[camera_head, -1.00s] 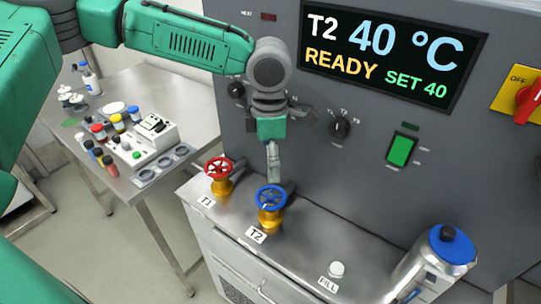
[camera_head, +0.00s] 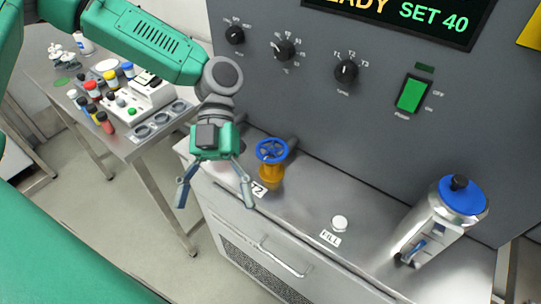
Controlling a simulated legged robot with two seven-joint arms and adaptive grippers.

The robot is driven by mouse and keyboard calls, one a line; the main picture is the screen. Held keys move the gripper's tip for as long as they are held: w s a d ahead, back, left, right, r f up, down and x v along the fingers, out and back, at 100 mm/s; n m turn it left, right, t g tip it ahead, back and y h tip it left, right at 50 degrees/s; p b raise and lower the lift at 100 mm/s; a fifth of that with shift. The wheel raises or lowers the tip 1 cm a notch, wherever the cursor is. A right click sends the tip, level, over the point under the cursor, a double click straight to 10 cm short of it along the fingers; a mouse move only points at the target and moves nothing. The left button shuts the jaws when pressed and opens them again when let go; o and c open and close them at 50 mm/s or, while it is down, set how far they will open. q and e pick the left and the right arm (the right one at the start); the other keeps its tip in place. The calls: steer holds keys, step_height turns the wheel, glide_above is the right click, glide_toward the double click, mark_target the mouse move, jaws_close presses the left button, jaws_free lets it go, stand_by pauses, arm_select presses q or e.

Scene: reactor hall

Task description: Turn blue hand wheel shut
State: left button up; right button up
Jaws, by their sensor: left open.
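The blue hand wheel (camera_head: 272,150) sits on top of a brass valve (camera_head: 270,172) on the steel bench, beside a label partly hidden by my gripper that reads as T2. My left gripper (camera_head: 214,196) hangs to the left of the wheel, in front of the bench's front edge. Its two fingers point down and are spread wide, with nothing between them. It is apart from the wheel. The red wheel is hidden behind my left gripper and wrist. My right gripper is not in view.
A grey panel with black knobs (camera_head: 346,71) and a lit green switch (camera_head: 411,94) rises behind the bench. A white FILL button (camera_head: 339,222) and a silver flask with a blue lid (camera_head: 462,194) stand to the right. A side table (camera_head: 60,75) with bottles is at left.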

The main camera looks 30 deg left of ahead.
arm_select(q)
steer(key=s+d+r+n+g+h+b, duration=0.1)
steer(key=s+d+r+n+h+b, duration=0.25)
steer(key=n+h, duration=0.8)
steer(key=w+n+t+h+b, duration=0.15)
steer(key=n+t, duration=0.25)
steer(key=n, duration=0.5)
steer(key=w+n+t+h, duration=0.3)
steer(key=n+t, duration=0.1)
steer(key=n, duration=0.4)
steer(key=n+t+y+b, duration=0.5)
steer(key=n+t+y, duration=1.05)
steer(key=n, duration=1.85)
glide_toward(270, 152)
steer(key=w+d+f+t+h, duration=0.1)
steer(key=w, duration=0.2)
steer(key=w+d+f+t+h, duration=0.1)
steer(key=w+f, duration=0.1)
steer(key=w, duration=0.1)
steer(key=w+d+f+t+h, duration=0.1)
steer(key=w+f, duration=0.1)
steer(key=w, duration=0.1)
steer(key=shift+w+d+f+m, duration=0.15)
steer(key=shift+w+d+m, duration=0.1)
steer(key=shift+d, duration=0.1)
steer(key=c, duration=1.1)
